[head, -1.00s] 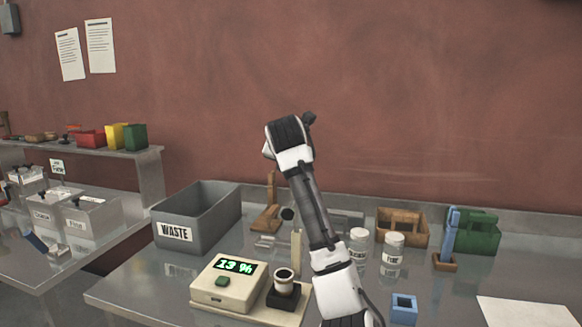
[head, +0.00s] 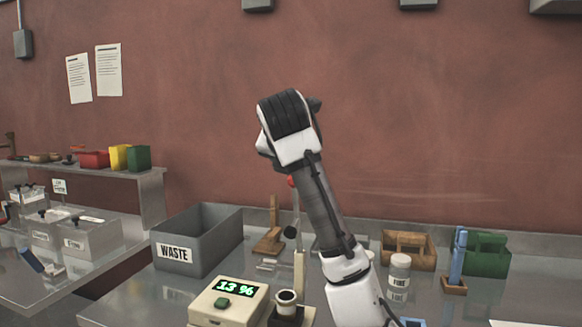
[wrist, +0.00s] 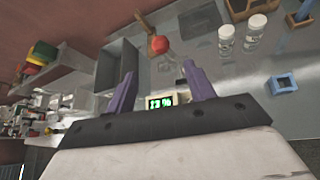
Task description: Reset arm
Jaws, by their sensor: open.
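My gripper (wrist: 160,93) shows in the wrist view with its two purple fingers spread apart and nothing between them. It hangs in the air above the bench. In the head view my arm rises over the bench and its bent wrist hides the gripper. The powder filler (head: 228,300) reads 13 % on its green display, and it also shows beyond the fingers in the wrist view (wrist: 181,97). A dark holder with a small cup (head: 286,297) stands at its right side.
A grey WASTE bin (head: 190,262) stands left of the filler. A jar (head: 398,277), a brown wooden crate (head: 425,258), a green box (head: 490,262) and a blue tool in a stand (head: 457,260) are on the right. A red-tipped rod (wrist: 159,45) stands near the gripper.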

